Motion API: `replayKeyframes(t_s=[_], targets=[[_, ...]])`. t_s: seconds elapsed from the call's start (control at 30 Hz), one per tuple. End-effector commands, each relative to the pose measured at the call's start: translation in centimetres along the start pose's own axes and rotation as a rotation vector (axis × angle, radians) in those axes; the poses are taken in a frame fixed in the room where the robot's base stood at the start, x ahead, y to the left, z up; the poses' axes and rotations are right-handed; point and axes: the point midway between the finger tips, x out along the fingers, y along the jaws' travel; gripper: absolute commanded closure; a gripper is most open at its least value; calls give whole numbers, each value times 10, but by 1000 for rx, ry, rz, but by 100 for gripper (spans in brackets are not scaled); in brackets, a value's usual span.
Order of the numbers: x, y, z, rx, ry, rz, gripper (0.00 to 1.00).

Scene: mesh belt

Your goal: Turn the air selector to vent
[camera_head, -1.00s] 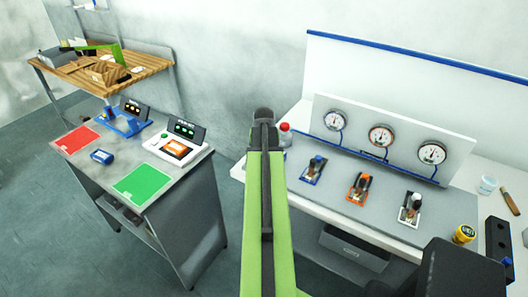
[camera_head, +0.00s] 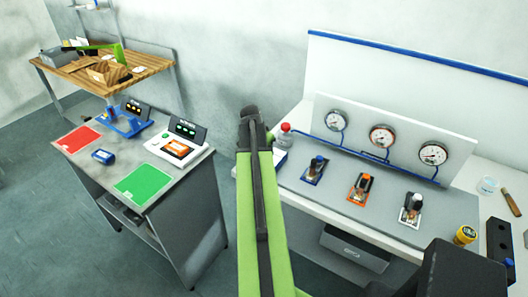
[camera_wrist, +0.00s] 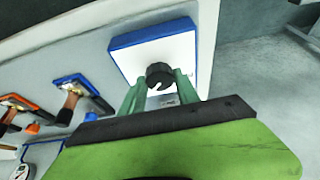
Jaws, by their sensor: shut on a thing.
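The air selector is a white box with a blue edge (camera_wrist: 143,40) in the wrist view, carrying a round black knob (camera_wrist: 159,73). My gripper (camera_wrist: 159,84) has its two green fingers on either side of the knob and is shut on it. A pale notch shows on the knob's lower side. The labels around the knob are hidden or too small to read, so I cannot tell its setting. In the head view my own green arm covers the gripper and knob; a white part of what looks like the box (camera_head: 279,160) shows just right of the arm.
Blue, orange and white-based valves (camera_head: 315,170) (camera_head: 361,186) (camera_head: 411,209) stand on the grey panel, below three gauges (camera_head: 382,137). A red-capped bottle (camera_head: 285,134) stands close to my arm. A side table (camera_head: 109,156) with red and green mats is at left.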

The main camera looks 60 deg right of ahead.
Motion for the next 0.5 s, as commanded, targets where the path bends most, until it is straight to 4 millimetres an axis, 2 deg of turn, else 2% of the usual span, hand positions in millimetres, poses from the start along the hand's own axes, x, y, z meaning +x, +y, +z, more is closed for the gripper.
replayKeyframes(t_s=[0.33, 0.37, 0.5], targets=[[0, 0, -1, 3, 2, 0, 100], [0, 0, -1, 3, 2, 0, 61], [0, 0, 0, 2, 1, 0, 43]])
